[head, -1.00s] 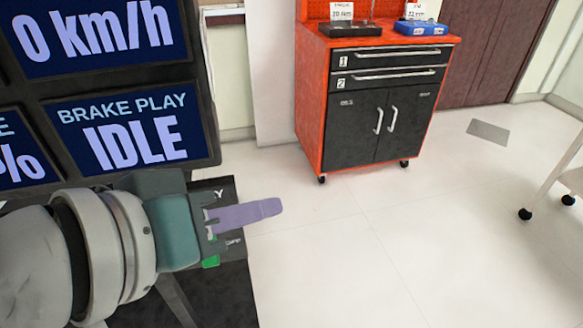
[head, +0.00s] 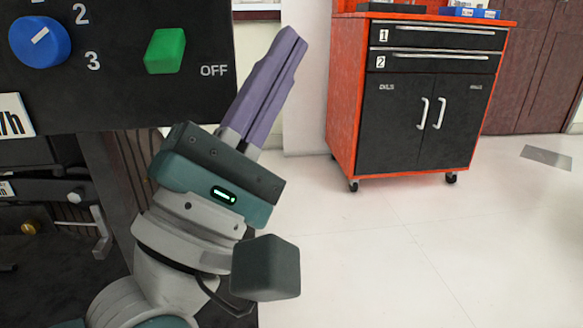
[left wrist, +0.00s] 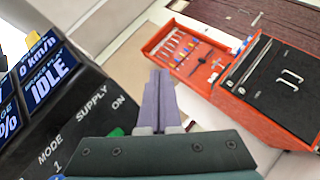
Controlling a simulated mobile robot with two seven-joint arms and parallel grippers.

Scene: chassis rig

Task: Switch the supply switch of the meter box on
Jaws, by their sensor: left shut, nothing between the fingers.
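The meter box (head: 120,105) is a dark panel at the upper left of the head view. Its supply switch (head: 165,50) is a green rocker near the right edge, with OFF printed at its lower right. In the left wrist view, the switch (left wrist: 116,132) is a green bit mostly hidden behind my gripper body, near the words SUPPLY and ON. My left gripper (head: 289,38) is shut and empty. Its purple fingers point up and right, beside the panel's right edge and apart from the switch in the picture. The fingertips (left wrist: 160,75) also show in the wrist view. My right gripper is out of view.
A blue mode knob (head: 40,42) is left of the switch. Display screens (left wrist: 48,72) show in the wrist view. A red cabinet with black drawers and doors (head: 420,120) stands behind on the right. The pale floor between is clear.

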